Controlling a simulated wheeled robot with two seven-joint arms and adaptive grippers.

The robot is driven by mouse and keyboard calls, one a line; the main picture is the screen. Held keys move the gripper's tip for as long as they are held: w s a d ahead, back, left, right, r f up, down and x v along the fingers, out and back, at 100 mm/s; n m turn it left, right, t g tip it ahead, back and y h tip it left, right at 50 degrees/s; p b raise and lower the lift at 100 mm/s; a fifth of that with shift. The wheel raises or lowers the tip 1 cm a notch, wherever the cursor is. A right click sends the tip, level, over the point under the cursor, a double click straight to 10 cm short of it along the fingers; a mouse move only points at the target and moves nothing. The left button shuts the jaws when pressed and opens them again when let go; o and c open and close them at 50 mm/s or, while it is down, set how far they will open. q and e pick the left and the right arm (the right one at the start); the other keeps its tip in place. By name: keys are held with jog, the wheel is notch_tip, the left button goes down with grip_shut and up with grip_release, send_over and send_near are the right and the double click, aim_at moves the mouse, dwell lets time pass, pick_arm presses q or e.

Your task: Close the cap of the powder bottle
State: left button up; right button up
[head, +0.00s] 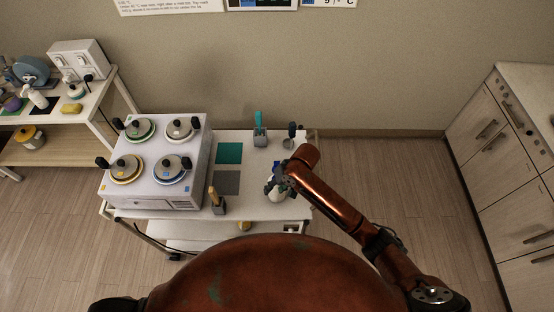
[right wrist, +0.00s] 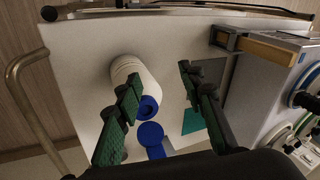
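The powder bottle (right wrist: 135,73) is white with a blue neck (right wrist: 148,107). Its round blue cap (right wrist: 151,134) is flipped open and hangs out to the side of the mouth. In the head view the bottle (head: 271,190) stands near the right end of the white table, partly hidden by my right gripper (head: 277,178). In the right wrist view my right gripper (right wrist: 165,97) is open, its two green fingers apart. The left finger overlaps the bottle's edge in the picture; I cannot tell if it touches. The cap lies between the fingers in that picture. My left gripper is out of view.
A white four-pot wax warmer (head: 155,160) fills the table's left side. A teal mat (head: 229,153) and a grey mat (head: 226,183) lie beside it. A holder with a wooden-handled tool (head: 217,203) stands at the front, a teal-handled one (head: 260,132) at the back.

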jog(key=w+r+m+h, duration=0.1)
jog(key=w+r, duration=0.2)
jog(key=w+r+m+h, duration=0.1)
jog(key=w+r, duration=0.3)
jog(key=w+r+m+h, duration=0.1)
jog(key=w+r+h, duration=0.1)
jog(key=w+r, duration=0.1)
jog(key=shift+w+d+r+g, duration=0.3)
jog(key=shift+w, duration=0.3)
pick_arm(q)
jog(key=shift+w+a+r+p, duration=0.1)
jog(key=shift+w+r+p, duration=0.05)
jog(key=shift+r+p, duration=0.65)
pick_arm(e)
jog(key=shift+f, duration=3.75)
grip_shut()
